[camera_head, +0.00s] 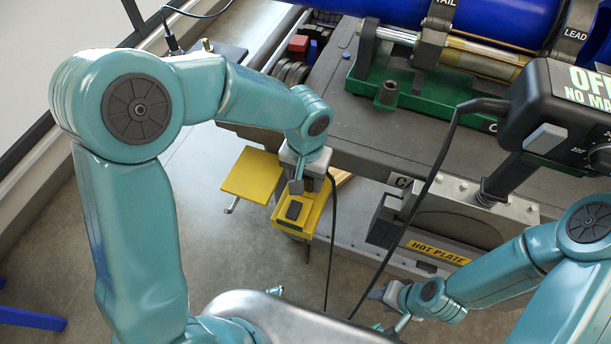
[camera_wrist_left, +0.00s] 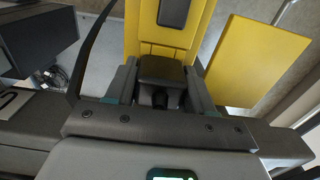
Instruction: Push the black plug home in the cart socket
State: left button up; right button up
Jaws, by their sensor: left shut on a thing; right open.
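The black plug (camera_wrist_left: 162,70) sits between the fingers of my left gripper (camera_wrist_left: 160,88) in the left wrist view. In the head view my left gripper (camera_head: 297,186) is over the yellow socket box (camera_head: 317,213) at the cart's near left corner, and mostly hides the plug. The plug's front end overlaps the yellow box (camera_wrist_left: 146,36) in the wrist view. How deep it sits in the socket cannot be told. A black rectangular part (camera_head: 294,210) is on the box's near end. My right gripper (camera_head: 388,308) is open and empty, low in front of the cart.
A yellow flap (camera_head: 252,174) sticks out left of the box. A black cable (camera_head: 333,240) hangs beside my left gripper. The hot plate unit (camera_head: 440,225) stands to the right, with another cable (camera_head: 432,180) crossing before it. Bare floor lies at left.

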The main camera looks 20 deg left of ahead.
pick_arm(q)
jog(key=o, duration=1.2)
jog(key=shift+f, duration=0.15)
jog(key=shift+c, duration=0.2)
notch_tip(320, 180, up, 16)
jog(key=p, duration=0.2)
jog(key=shift+r, duration=0.2)
